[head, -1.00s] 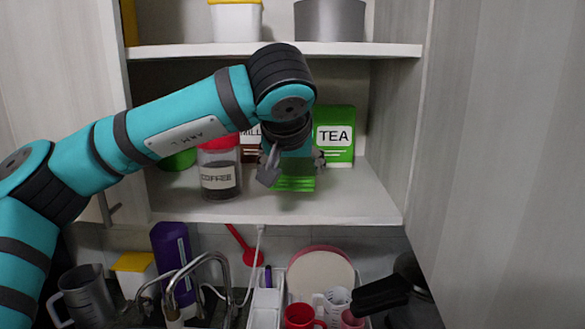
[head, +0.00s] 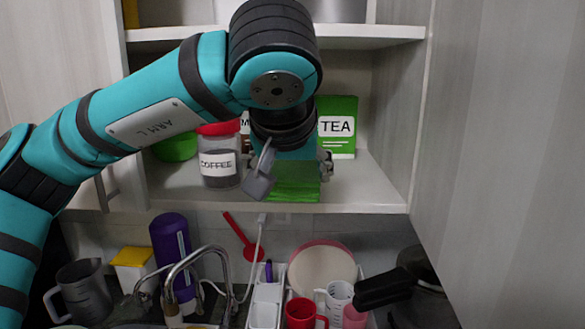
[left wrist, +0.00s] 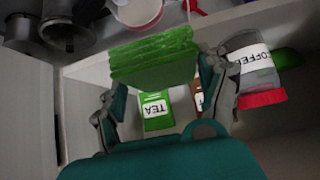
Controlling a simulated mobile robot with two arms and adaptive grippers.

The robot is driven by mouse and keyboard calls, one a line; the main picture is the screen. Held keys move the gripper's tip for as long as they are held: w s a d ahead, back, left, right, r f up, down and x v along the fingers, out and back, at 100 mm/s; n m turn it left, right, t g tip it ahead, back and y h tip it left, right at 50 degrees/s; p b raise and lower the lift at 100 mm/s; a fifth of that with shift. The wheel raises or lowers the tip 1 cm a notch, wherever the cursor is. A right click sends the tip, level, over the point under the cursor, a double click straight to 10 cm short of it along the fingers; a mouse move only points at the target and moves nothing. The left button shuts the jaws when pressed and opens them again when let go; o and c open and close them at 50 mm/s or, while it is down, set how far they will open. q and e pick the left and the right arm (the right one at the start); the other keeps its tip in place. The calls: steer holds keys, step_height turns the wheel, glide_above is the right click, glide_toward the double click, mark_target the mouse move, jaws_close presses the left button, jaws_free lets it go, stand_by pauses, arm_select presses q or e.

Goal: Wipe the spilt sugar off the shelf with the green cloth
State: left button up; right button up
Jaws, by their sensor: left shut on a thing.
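My left gripper (head: 292,172) is shut on the green cloth (head: 295,191) over the front part of the lower cupboard shelf (head: 368,190). In the left wrist view, the folded cloth (left wrist: 154,58) sits between the fingers of the gripper (left wrist: 160,78). I cannot tell whether the cloth touches the shelf. No spilt sugar can be made out on the pale shelf; the arm and cloth hide part of it. My right gripper is not in view.
The coffee jar (head: 219,160) with a red lid stands just left of the gripper. The green tea box (head: 338,125) stands behind, right of it, and a green bowl (head: 176,147) at the left. The shelf's right side is clear. A tap (head: 190,270) and dishes are below.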

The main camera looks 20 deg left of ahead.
arm_select(q)
steer(key=s, duration=0.2)
steer(key=s+d, duration=0.1)
steer(key=s+b, duration=0.1)
steer(key=s, duration=0.1)
steer(key=shift+s+d, duration=0.35)
steer(key=s, duration=0.2)
steer(key=s+d, duration=0.1)
steer(key=s, duration=0.1)
steer(key=shift+s+d, duration=0.15)
steer(key=shift+s, duration=0.25)
